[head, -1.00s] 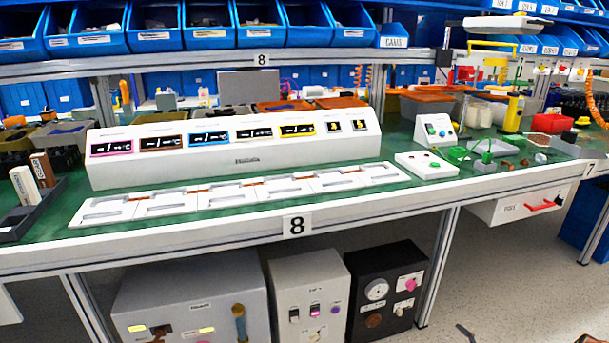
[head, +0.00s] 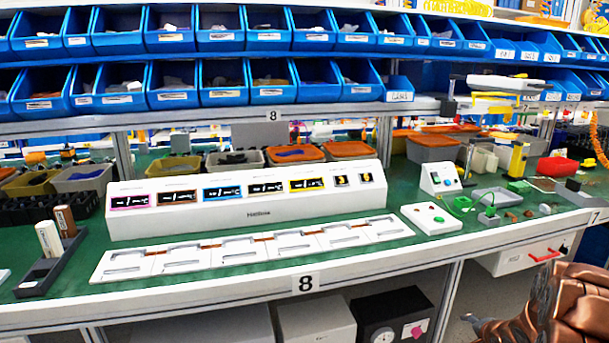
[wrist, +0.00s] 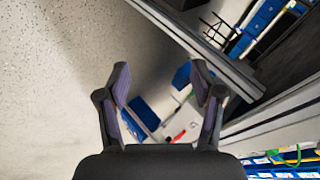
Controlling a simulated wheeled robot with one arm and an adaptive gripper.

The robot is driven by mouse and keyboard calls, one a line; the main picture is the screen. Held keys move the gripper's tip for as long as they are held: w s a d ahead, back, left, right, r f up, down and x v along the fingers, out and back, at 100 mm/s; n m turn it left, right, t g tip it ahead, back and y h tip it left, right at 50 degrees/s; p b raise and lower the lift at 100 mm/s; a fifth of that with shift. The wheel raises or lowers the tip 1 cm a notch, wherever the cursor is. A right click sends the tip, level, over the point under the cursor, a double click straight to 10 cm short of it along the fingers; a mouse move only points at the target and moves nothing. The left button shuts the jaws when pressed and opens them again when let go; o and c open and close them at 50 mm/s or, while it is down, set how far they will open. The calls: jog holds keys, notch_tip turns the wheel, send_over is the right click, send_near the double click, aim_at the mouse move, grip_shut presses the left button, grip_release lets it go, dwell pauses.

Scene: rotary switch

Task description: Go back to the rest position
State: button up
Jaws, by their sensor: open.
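My gripper (wrist: 161,84) is open and empty in the wrist view, with its two dark fingers apart and nothing between them. Beyond the fingers are speckled floor and the tilted edge of a bench. In the head view a copper-coloured part of my arm (head: 555,310) fills the lower right corner; the gripper's fingers cannot be made out there. Under the bench a black box (head: 372,305) shows a round dial and a pink knob (head: 415,330), cut off by the lower picture edge.
A green workbench (head: 75,283) carries a white console with several small displays (head: 250,205) and a row of white plates. Blue bins (head: 220,85) fill the shelves above. A red-handled drawer (head: 520,256) hangs under the right bench, close to my arm.

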jog(key=s+a+r+n+g+h+p, duration=0.1)
jog(key=s+a+r+n+g+p, duration=0.35)
jog(key=r, duration=0.75)
jog(key=s+a+r+n+g+h+p, duration=0.1)
jog(key=s+a+r+p, duration=0.55)
jog(key=r, duration=0.65)
jog(key=s+a+r+n+g+y+p, duration=0.1)
jog(key=s+a+r, duration=0.4)
jog(key=s, duration=0.5)
jog(key=s+a+r+n+g+y+p, duration=0.1)
jog(key=s+a+r+n+g+p, duration=0.1)
jog(key=s+a+r+n+p, duration=0.3)
jog(key=s+a+r+n+g+y+p, duration=0.1)
jog(key=s+a+r+n+g+p, duration=0.1)
jog(key=s+a+r, duration=0.5)
jog(key=s+a+n, duration=0.1)
jog(key=s+a, duration=0.4)
jog(key=s, duration=0.5)
jog(key=shift+s+g+y+p, duration=0.25)
jog(key=shift+g+y+p, duration=0.05)
jog(key=shift+g+p, duration=0.1)
jog(key=shift+c, duration=0.4)
